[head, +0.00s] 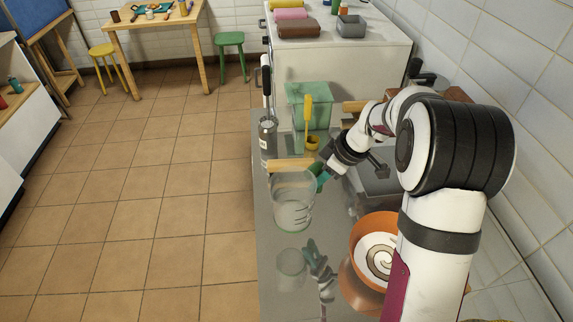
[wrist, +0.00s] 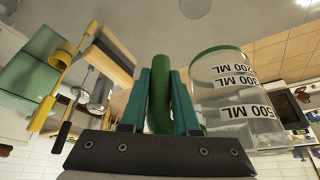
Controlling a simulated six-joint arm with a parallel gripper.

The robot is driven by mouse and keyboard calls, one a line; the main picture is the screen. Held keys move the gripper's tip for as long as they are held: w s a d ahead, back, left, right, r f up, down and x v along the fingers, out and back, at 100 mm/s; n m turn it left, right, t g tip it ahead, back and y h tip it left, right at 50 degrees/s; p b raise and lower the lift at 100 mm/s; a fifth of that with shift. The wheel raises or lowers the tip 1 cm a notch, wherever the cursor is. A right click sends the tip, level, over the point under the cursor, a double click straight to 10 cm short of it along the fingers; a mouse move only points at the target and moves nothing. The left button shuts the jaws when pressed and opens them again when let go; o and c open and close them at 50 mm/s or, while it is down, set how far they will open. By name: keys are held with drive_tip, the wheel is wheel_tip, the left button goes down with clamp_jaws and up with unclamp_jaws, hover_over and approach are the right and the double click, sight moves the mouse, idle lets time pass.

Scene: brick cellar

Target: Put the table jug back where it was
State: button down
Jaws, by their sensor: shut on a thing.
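The table jug (head: 293,203) is a clear measuring jug with volume marks. In the wrist view the jug (wrist: 236,90) shows a green rim, black ML labels and a green handle (wrist: 160,92). My gripper (head: 323,174) is shut on this handle, with one teal finger on each side in the wrist view (wrist: 161,100). The jug hangs roughly upright above the shiny grey counter (head: 272,225). Its reflection lies below it with a gap between. The spot where the jug stood before is not marked in these frames.
An orange bowl (head: 361,238) with a spiral inside stands at the near right. The counter's near left is clear.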

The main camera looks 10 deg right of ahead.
drive_tip(key=shift+n, duration=0.4)
drive_tip(key=f, duration=1.1)
drive_tip(key=shift+w+d+f, duration=0.15)
drive_tip(key=shift+w+d, duration=0.05)
drive_tip(key=shift+w, duration=0.05)
drive_tip(key=c, duration=0.7)
unclamp_jaws()
drive_tip(key=shift+f, duration=0.1)
drive_tip(key=shift+o, duration=0.2)
drive_tip(key=v, duration=1.2)
drive_tip(key=s+a+r+m+g, duration=0.1)
drive_tip(key=s+a+r+m, duration=0.5)
drive_tip(key=s, duration=0.3)
drive_tip(key=s+a+r+m+g+h, duration=0.1)
drive_tip(key=s+m, duration=0.4)
drive_tip(key=s, duration=0.5)
drive_tip(key=s+a+m+g+h, duration=0.1)
drive_tip(key=s+a+m, duration=0.3)
drive_tip(key=s, duration=0.7)
drive_tip(key=shift+r+m, duration=0.4)
drive_tip(key=shift+m, duration=0.7)
